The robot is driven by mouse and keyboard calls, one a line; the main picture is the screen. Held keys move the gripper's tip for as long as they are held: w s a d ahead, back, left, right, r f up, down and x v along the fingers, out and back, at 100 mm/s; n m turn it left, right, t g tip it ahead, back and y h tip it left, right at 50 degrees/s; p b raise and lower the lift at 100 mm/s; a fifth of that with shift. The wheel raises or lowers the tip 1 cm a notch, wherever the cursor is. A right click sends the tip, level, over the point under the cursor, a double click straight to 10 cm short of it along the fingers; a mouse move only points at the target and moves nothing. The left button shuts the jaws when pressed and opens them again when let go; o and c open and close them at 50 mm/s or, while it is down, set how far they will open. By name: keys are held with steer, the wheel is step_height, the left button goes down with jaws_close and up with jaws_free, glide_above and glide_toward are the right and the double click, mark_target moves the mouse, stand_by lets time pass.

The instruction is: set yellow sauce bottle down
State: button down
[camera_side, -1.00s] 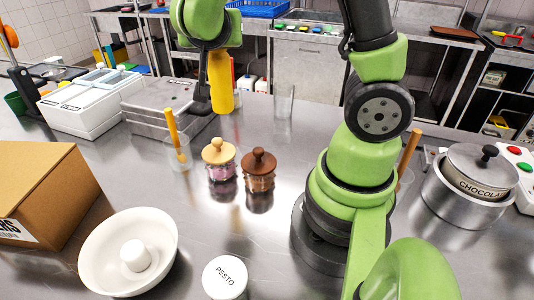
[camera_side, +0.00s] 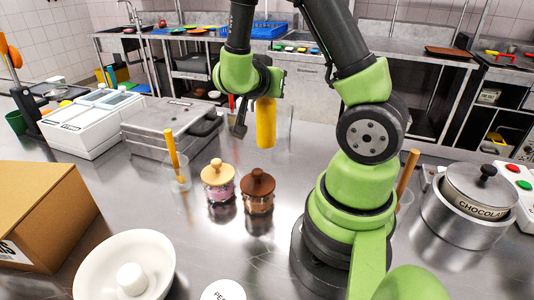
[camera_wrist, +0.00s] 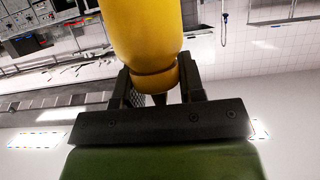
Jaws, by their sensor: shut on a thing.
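The yellow sauce bottle (camera_side: 265,124) is about upright in the side view, below my green wrist, over the steel counter (camera_side: 285,205). It is behind the two lidded jars and to the right of the steel box. I cannot tell whether its base touches the counter. My gripper (camera_wrist: 157,88) is shut on the narrow end of the bottle. In the wrist view the bottle's body (camera_wrist: 145,30) runs from between the dark fingers to the top edge. In the side view the fingers are hard to make out.
Two lidded jars (camera_side: 218,182) stand in front of the bottle. A clear cup with a yellow stick (camera_side: 172,155) and a steel box (camera_side: 160,120) are to the left. A chocolate pot (camera_side: 465,225) stands right. Bare counter lies right of the jars.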

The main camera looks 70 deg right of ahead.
mark_target(269, 121)
step_height(269, 121, down, 9)
steer(key=shift+r, duration=0.1)
stand_by(0.4)
steer(key=shift+f, duration=0.2)
steer(key=c, duration=0.7)
jaws_free()
